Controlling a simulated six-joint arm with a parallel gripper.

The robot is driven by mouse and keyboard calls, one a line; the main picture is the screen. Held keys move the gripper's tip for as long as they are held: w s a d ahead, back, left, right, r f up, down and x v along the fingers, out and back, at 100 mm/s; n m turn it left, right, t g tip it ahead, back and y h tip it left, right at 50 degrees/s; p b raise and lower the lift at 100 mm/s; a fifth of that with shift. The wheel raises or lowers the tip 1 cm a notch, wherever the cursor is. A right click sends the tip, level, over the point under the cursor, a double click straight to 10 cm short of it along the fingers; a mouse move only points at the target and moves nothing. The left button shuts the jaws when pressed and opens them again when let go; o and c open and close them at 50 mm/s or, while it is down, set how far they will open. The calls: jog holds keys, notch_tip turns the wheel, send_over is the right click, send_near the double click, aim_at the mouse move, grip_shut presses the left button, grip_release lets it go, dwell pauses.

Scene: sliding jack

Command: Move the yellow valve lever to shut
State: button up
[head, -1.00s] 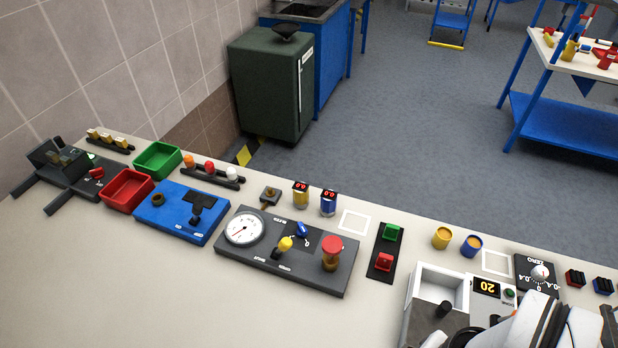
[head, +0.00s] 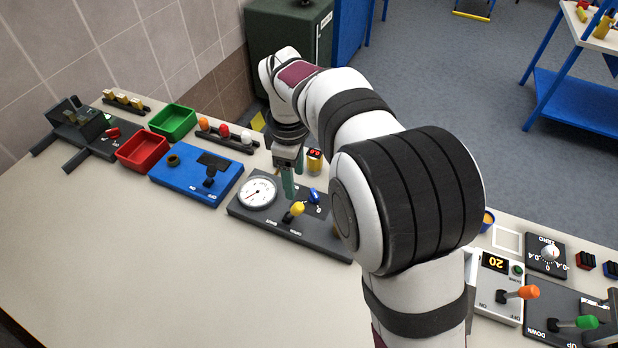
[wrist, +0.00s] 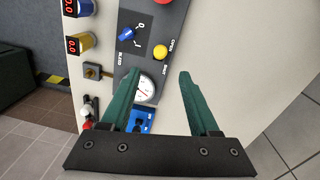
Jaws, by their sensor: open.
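The yellow valve lever (head: 297,209) stands on the dark grey panel (head: 325,243), its round knob leaning toward the OPEN label side. The SHUT label is on the side nearer the gauge. In the wrist view the yellow knob (wrist: 160,52) shows beyond the gap between my fingertips. My gripper (head: 291,192) points down just behind the lever in the head view, with green fingers. In the wrist view my gripper (wrist: 160,74) is open and empty. I cannot tell its exact height above the knob.
A round gauge (head: 257,192) and a blue valve lever (wrist: 126,34) share the panel close to the yellow lever. A red knob (wrist: 163,2) is at its far end. A blue fixture (head: 195,180) stands to the left. The bench front is clear.

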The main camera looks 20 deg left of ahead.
aim_at(297, 205)
jog(key=f, duration=1.1)
jog(key=shift+w, duration=0.25)
grip_shut()
dwell(0.7)
